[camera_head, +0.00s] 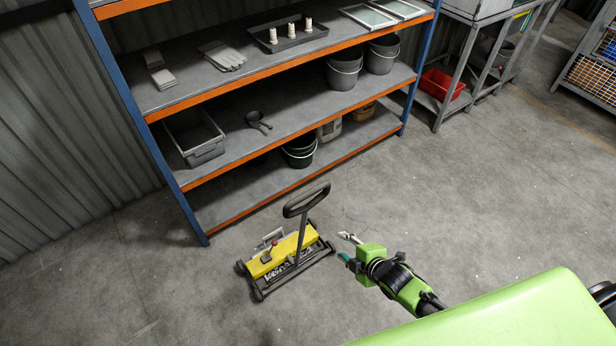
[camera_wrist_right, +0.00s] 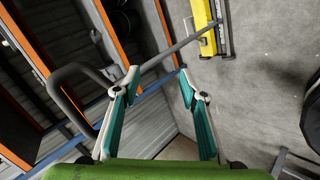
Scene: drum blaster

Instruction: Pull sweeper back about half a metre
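The sweeper (camera_head: 283,257) stands on the floor in front of the shelf, a yellow wheeled body with a dark frame. Its upright stem (camera_head: 302,236) rises to a black loop handle (camera_head: 307,199). My right gripper (camera_head: 345,247) is to the right of the stem, apart from it in the head view. In the wrist view my right gripper (camera_wrist_right: 158,82) is open with nothing between its fingers. There the handle (camera_wrist_right: 72,75) shows at the left, partly behind one finger, and the stem runs past the fingertips to the yellow body (camera_wrist_right: 203,25). My left gripper is out of view.
A blue and orange shelf (camera_head: 285,193) with buckets, trays and gloves stands behind the sweeper. A grey bench (camera_head: 447,105) with a red bin (camera_head: 441,86) is at the back right. The concrete floor (camera_head: 480,195) around the sweeper's front and right is clear.

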